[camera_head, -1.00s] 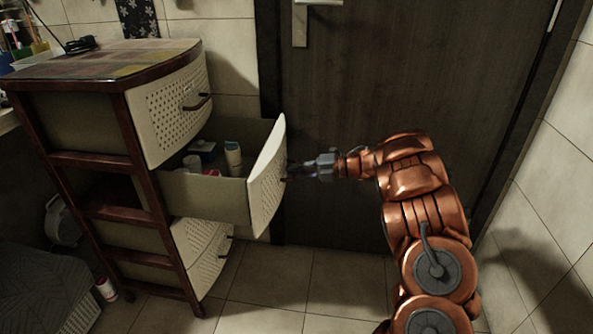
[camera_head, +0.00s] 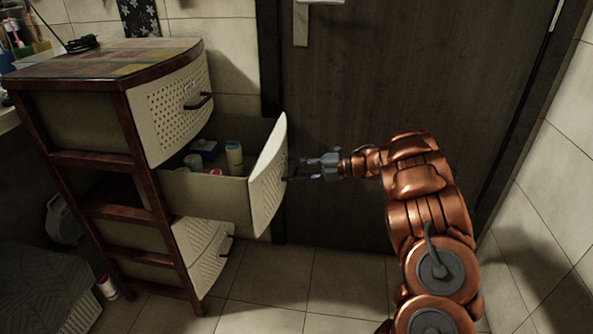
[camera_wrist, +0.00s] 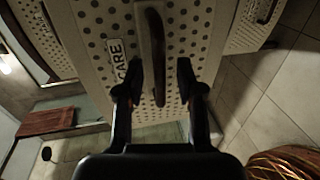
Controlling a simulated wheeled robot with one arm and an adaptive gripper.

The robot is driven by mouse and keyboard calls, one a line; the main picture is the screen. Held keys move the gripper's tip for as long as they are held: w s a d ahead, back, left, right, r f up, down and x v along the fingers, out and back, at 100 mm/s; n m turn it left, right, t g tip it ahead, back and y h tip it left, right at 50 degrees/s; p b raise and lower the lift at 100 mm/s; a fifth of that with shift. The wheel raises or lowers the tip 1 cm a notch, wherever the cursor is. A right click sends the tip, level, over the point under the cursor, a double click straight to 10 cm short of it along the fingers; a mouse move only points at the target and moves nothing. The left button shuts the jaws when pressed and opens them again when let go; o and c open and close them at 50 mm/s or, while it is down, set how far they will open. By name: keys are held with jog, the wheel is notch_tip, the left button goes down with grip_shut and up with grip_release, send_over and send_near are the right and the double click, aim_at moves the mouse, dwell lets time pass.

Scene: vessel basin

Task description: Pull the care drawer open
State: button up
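The care drawer (camera_head: 215,200) stands pulled well out of the brown-framed cabinet, with bottles and jars inside. Its perforated white front (camera_head: 265,190) also shows in the wrist view with a "CARE" label (camera_wrist: 113,62). The dark drawer handle (camera_wrist: 155,50) lies between the fingertips in the wrist view. My gripper (camera_head: 303,170) is at the drawer front, and in the wrist view its fingers (camera_wrist: 159,76) are spread apart with gaps on both sides of the handle. It holds nothing.
The top drawer (camera_head: 170,108) is shut above, and lower drawers (camera_head: 205,255) show below. A dark door (camera_head: 400,80) stands behind my arm. A tiled wall (camera_head: 550,190) is at the right. Clear floor tiles (camera_head: 330,285) lie in front.

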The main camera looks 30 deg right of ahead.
jog(key=v, duration=1.1)
jog(key=shift+d, duration=0.1)
